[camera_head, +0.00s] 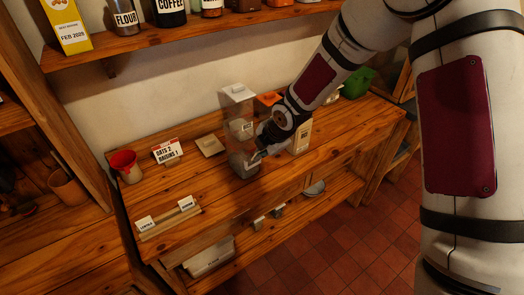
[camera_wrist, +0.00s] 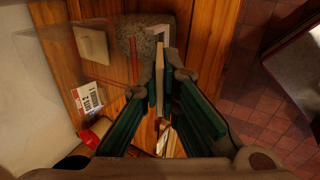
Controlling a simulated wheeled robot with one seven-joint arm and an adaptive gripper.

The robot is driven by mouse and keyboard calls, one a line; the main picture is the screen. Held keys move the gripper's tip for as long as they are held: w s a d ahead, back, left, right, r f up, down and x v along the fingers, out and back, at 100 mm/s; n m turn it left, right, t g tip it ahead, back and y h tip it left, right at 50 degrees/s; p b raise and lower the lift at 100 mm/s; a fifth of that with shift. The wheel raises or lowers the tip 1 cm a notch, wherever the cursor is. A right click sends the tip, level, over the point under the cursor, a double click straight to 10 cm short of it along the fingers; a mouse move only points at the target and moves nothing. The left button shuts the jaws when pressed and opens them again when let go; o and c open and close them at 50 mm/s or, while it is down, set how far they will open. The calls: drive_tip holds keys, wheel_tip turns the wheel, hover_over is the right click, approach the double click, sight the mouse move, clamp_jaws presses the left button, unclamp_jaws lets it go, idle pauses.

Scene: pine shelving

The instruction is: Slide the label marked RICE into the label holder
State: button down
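My gripper (camera_wrist: 163,78) has its dark green fingers closed around a thin pale piece (camera_wrist: 160,78), seen edge-on, probably the label; its lettering is hidden. In the head view my gripper (camera_head: 257,156) is at the front right side of a clear canister (camera_head: 240,104) with grey contents at its bottom. In the wrist view the contents (camera_wrist: 145,32) lie just beyond the fingertips. A small pale frame (camera_wrist: 166,34), which looks like the label holder, stands at the canister's face, in line with the piece. I cannot tell whether they touch.
A wooden rack (camera_head: 170,223) at the bench's front left bears two white labels (camera_head: 146,224).

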drive_tip(key=shift+b+x, duration=1.1)
drive_tip(key=shift+x, duration=1.4)
drive_tip(key=c, duration=1.4)
unclamp_jaws()
drive_tip(key=shift+p+v, duration=1.3)
drive_tip(key=shift+v, duration=2.05)
drive_tip(key=shift+s+r, duration=0.1)
